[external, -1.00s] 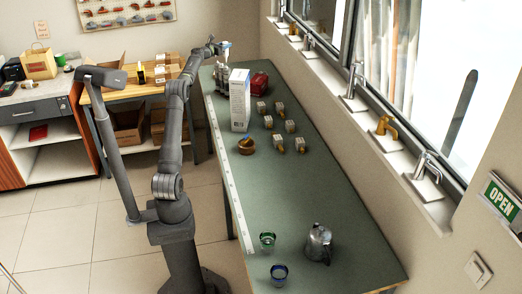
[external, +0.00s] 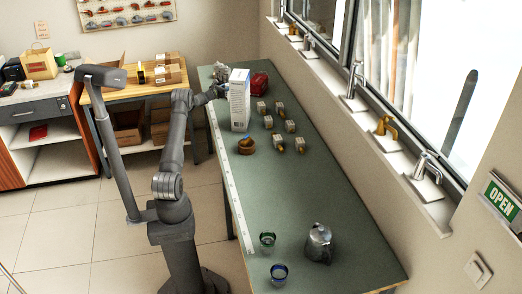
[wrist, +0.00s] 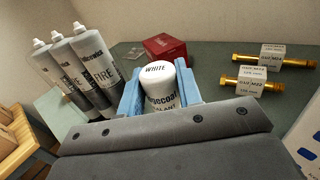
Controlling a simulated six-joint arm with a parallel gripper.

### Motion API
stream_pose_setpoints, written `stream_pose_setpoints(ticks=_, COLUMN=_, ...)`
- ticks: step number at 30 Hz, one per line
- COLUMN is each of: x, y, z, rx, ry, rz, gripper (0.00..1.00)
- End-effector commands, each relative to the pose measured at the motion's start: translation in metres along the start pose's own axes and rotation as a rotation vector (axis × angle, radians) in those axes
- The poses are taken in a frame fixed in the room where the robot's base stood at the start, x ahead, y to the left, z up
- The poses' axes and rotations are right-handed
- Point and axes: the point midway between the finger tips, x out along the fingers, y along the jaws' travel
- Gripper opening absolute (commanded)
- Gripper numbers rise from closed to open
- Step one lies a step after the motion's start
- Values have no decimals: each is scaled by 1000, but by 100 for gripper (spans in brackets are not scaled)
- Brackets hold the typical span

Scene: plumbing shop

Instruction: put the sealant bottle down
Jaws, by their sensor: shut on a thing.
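The sealant bottle (wrist: 160,88) is white with dark lettering and shows in the wrist view. My gripper (wrist: 160,92) has its blue fingers closed on both sides of it. The bottle looks upright. In the external view my gripper (external: 218,90) is low over the far left part of the green bench (external: 290,195), beside the tall white box (external: 240,100). The bottle cannot be made out there, and I cannot tell whether its base touches the bench.
Several grey-white FIRE cartridges (wrist: 97,68) stand left of the bottle in the wrist view. A red box (wrist: 167,47) is behind it. Tagged brass fittings (wrist: 250,84) lie to the right.

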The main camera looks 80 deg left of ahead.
Motion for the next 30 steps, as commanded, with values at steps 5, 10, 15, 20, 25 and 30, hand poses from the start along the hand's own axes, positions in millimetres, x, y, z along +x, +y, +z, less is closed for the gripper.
stream_pose_setpoints(ticks=5, x=0, y=0, z=-16, rx=0, ry=-1, rz=0, gripper=7)
stream_pose_setpoints(ticks=10, x=0, y=0, z=-36, rx=-1, ry=1, rz=-1, gripper=7)
stream_pose_setpoints(ticks=15, x=0, y=0, z=-52, rx=1, ry=-1, rz=0, gripper=7)
stream_pose_setpoints(ticks=20, x=0, y=0, z=-51, rx=1, ry=-1, rz=0, gripper=7)
stream_pose_setpoints(ticks=25, x=0, y=0, z=-56, rx=0, ry=-1, rz=0, gripper=7)
stream_pose_setpoints(ticks=30, x=0, y=0, z=-55, rx=0, ry=0, rz=0, gripper=53)
